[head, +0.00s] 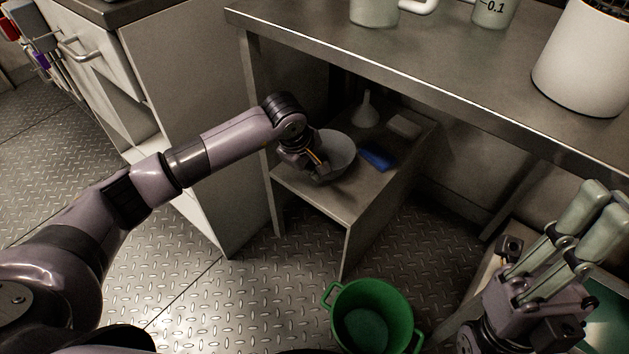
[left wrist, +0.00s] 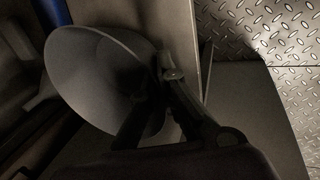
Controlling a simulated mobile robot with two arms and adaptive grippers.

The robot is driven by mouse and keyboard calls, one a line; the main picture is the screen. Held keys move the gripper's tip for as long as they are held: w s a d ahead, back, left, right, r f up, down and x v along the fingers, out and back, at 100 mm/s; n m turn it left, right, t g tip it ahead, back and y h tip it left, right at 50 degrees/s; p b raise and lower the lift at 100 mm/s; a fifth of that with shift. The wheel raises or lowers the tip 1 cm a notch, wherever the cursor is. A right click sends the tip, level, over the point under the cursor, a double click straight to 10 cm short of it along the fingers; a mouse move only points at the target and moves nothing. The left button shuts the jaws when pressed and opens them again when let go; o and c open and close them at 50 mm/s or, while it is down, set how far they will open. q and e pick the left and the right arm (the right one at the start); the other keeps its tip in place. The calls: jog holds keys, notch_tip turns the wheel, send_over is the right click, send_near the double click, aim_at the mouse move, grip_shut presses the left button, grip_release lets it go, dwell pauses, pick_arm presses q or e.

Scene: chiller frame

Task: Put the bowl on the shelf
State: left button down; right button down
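A grey bowl (head: 338,150) is at the low shelf (head: 325,197) under the metal counter, tilted in the head view. My left gripper (head: 318,170) is at the bowl's near left side, its fingers at the rim. In the left wrist view the bowl (left wrist: 100,80) fills the left half, and the gripper fingers (left wrist: 165,95) meet its rim, one finger in front of it. The gripper looks shut on the rim. Whether the bowl's base touches the shelf is hidden. My right gripper (head: 580,220) is at the lower right, away from the bowl, with its fingers apart and nothing between them.
On the shelf, a blue item (head: 377,159), a white funnel (head: 366,110) and a pale block (head: 404,125) stand near the bowl. The counter (head: 440,65) overhangs the shelf. A green bucket (head: 372,315) stands on the floor in front. The shelf's front part is clear.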

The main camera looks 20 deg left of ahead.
pick_arm(q)
jog(key=shift+f+b, duration=0.85)
jog(key=shift+f, duration=1.55)
jog(key=shift+f, duration=0.1)
jog(key=c, duration=2.3)
grip_release()
jog(key=o, duration=0.5)
